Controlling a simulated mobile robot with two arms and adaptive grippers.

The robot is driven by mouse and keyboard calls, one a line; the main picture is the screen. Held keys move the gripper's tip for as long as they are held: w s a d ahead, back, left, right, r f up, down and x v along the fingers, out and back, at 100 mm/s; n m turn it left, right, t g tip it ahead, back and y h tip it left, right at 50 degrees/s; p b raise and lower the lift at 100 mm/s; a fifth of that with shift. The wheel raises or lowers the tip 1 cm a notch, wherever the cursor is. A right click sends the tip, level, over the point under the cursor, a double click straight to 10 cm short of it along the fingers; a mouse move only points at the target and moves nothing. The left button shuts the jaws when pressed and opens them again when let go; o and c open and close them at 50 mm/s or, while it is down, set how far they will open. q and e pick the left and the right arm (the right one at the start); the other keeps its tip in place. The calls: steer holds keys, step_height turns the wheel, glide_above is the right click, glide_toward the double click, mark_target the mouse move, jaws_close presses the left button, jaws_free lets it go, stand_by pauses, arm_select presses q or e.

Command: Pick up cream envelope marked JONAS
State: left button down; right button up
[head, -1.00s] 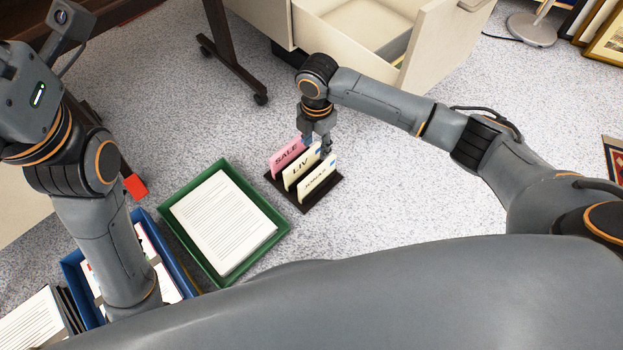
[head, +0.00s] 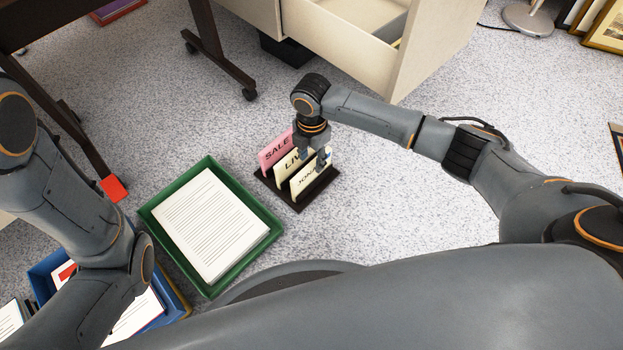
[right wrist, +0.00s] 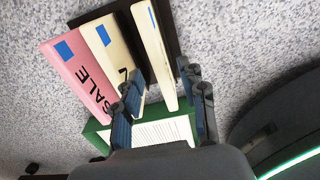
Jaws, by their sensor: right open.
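The cream envelope marked JONAS (head: 305,184) stands upright in the front slot of a dark holder (head: 297,206) on the floor. It also shows edge-on in the right wrist view (right wrist: 153,50). Behind it stand a cream envelope marked LIV (head: 285,168) and a pink one marked SALE (head: 272,155). My right gripper (head: 314,158) is open, low over the holder and covering part of the lettering. In the right wrist view its fingers (right wrist: 160,85) are on either side of the JONAS envelope, with one finger between it and LIV. My left gripper is out of view.
A green tray (head: 267,241) with printed sheets stands left of the holder. A blue tray (head: 40,272) is partly hidden by my left arm. An open cream drawer (head: 415,50) is behind, near a dark table leg (head: 212,45). Floor right of the holder is clear.

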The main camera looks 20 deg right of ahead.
step_height(320, 180, down, 2)
steer(key=shift+f+b, duration=0.1)
steer(key=shift+b, duration=0.35)
jaws_close()
